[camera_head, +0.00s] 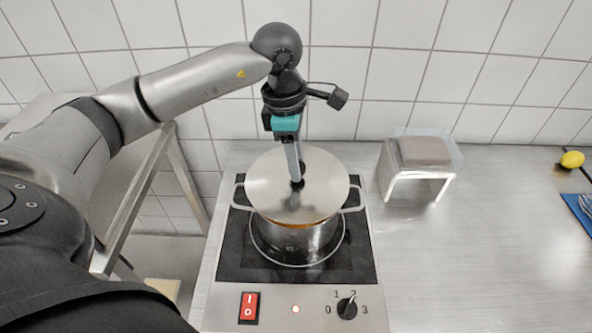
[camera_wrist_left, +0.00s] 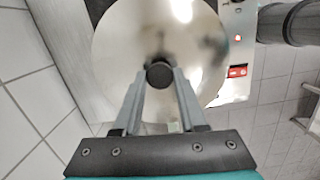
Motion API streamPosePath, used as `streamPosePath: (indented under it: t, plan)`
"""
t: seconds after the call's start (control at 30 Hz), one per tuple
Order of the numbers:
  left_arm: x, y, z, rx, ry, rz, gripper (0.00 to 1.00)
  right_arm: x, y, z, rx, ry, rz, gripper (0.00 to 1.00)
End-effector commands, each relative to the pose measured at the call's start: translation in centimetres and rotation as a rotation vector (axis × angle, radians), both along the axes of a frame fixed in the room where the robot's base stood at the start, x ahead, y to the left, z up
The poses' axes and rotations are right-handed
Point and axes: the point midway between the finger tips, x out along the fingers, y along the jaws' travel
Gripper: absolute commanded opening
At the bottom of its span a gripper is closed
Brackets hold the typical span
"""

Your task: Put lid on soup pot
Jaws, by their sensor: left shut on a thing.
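The steel soup pot (camera_head: 285,238) stands upright on the black hob, with a loop handle on each side. The round steel lid (camera_head: 318,179) is over the pot's mouth and hides most of it. A thin orange-brown strip shows at the front between lid and pot rim; I cannot tell whether the lid is fully seated. My left gripper (camera_head: 297,182) points down at the lid's centre and is shut on its dark knob. In the left wrist view the lid (camera_wrist_left: 120,45) lies under my gripper (camera_wrist_left: 160,78), with the knob between the fingertips. My right gripper is not in view.
The hob (camera_head: 232,262) has a red switch (camera_head: 249,307) and a black dial (camera_head: 347,307) at its front. A small stand with a grey-brown block (camera_head: 424,151) is to the right. A yellow object (camera_head: 572,159) and a blue item are at far right. The counter between is clear.

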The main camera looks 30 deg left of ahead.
Motion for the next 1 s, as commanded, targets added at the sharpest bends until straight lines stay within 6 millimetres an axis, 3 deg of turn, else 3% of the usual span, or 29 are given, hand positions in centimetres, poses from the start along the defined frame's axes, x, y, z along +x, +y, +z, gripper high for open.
streamPosePath:
  t: [0.17, 0.37, 0.4, 0.6, 0.67, 1.0]
  plan:
    - [-0.1, 0.0, -2.8, -0.001, 0.004, 0.001, 0.0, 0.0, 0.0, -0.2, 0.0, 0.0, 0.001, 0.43]
    - [0.0, 0.0, -3.1, -0.001, 0.0, 0.0, 0.0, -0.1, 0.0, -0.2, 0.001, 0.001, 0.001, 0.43]
    - [0.0, 0.0, -3.1, 0.0, 0.001, 0.0, 0.42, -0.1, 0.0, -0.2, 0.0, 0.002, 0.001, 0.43]
    - [0.0, 0.0, -3.1, 0.0, 0.001, 0.0, 0.64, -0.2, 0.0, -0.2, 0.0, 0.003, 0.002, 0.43]
    - [0.0, 0.0, -3.1, -0.001, 0.002, 0.0, 0.71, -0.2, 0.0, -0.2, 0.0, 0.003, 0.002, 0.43]
    - [0.0, 0.0, -2.4, -0.001, 0.0, 0.0, 0.71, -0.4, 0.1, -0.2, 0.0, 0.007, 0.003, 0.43]
